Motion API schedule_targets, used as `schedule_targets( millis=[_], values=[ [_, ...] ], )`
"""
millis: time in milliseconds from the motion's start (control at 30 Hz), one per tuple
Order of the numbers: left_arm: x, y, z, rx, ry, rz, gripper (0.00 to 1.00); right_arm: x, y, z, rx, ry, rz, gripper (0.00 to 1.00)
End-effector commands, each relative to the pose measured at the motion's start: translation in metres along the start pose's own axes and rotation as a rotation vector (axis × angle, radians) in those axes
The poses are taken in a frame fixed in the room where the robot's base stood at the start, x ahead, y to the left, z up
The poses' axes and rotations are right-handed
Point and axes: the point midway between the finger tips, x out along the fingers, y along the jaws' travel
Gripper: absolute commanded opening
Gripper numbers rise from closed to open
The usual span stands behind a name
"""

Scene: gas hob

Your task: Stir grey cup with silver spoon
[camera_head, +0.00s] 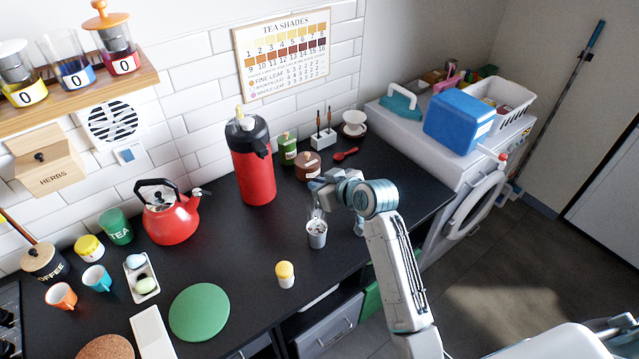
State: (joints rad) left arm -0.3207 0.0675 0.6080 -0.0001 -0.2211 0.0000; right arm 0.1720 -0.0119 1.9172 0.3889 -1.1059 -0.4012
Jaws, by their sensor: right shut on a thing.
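The grey cup (317,237) stands upright near the front of the dark worktop, with its open mouth up and something pale inside. My right arm reaches in from the lower right, and its gripper (319,203) is right above the cup's mouth. It is shut on what looks like the silver spoon, which is small and mostly hidden by the jaws and cup. I cannot tell how deep the spoon sits in the cup. My left gripper is not in view.
A yellow-lidded jar (285,275) stands in front-left of the cup. A red flask (252,165) and a red kettle (171,218) are behind and left. A green round mat (199,312) lies at the front left. A red spoon (346,153) lies behind my gripper.

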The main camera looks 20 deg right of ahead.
Motion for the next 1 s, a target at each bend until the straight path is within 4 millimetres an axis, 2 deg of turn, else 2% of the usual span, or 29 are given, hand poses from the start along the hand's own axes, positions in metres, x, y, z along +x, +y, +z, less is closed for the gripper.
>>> schedule_targets(
  millis=[100, 300, 367, 733, 1000],
  values=[
    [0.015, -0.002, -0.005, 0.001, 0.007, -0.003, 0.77, 0.008, 0.0, 0.011, 0.0, 0.0, 0.0, 0.0],
    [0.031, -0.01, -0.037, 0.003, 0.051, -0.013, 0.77, 0.018, 0.0, 0.023, 0.0, 0.0, 0.0, 0.0],
    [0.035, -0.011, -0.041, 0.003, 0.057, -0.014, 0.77, 0.021, 0.0, 0.027, 0.0, 0.0, 0.0, 0.0],
    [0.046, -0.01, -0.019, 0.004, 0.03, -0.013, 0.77, 0.031, 0.0, 0.052, 0.0, -0.001, 0.0, 0.0],
    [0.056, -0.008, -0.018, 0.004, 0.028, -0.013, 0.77, 0.04, 0.0, 0.072, 0.0, -0.002, 0.0, 0.0]
  ],
)
